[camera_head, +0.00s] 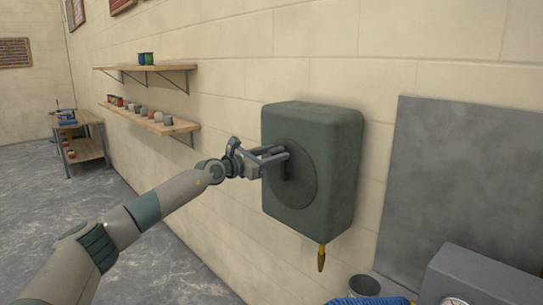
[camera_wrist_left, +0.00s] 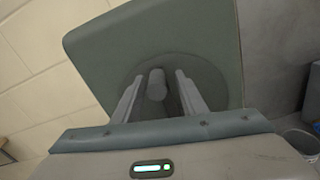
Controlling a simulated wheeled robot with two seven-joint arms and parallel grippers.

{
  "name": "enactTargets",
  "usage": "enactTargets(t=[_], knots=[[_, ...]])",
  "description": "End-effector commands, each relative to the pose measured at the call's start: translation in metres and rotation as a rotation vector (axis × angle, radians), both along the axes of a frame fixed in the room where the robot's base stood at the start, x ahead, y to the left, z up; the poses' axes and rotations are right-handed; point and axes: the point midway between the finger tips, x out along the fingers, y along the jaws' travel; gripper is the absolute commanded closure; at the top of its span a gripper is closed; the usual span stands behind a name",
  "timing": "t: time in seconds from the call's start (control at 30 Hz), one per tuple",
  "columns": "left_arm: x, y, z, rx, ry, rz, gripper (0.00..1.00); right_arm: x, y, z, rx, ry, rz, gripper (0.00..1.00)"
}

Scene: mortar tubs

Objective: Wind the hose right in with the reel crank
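The hose reel (camera_head: 335,160) is a dark green rounded box on the wall, with a round disc (camera_head: 308,180) on its front. It also shows in the wrist view (camera_wrist_left: 160,35). The grey crank handle (camera_wrist_left: 157,84) sticks out from the disc. My left gripper (camera_head: 274,158) is at the disc, its fingers on either side of the handle. In the wrist view its two fingers (camera_wrist_left: 158,92) stand apart, with a gap on each side of the handle. My right gripper is out of view.
A grey panel (camera_head: 460,185) leans or stands against the wall right of the reel. Below it are a bucket (camera_head: 364,287), a blue coil (camera_head: 368,301) and a grey box (camera_head: 480,280). Two wall shelves (camera_head: 150,68) and a small bench (camera_head: 85,150) stand farther left.

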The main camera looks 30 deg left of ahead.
Motion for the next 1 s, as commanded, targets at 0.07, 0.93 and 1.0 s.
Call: enactTargets(t=[0.07,0.93,1.0], knots=[[-0.001,0.001,0.0,0.0,0.0,0.001,0.61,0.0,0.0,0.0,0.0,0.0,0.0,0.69],[-0.118,0.043,-0.006,0.002,0.001,0.001,0.61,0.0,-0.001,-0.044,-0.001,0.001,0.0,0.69],[-0.13,0.047,-0.005,0.003,0.001,0.0,0.61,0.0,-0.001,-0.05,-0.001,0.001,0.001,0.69]])
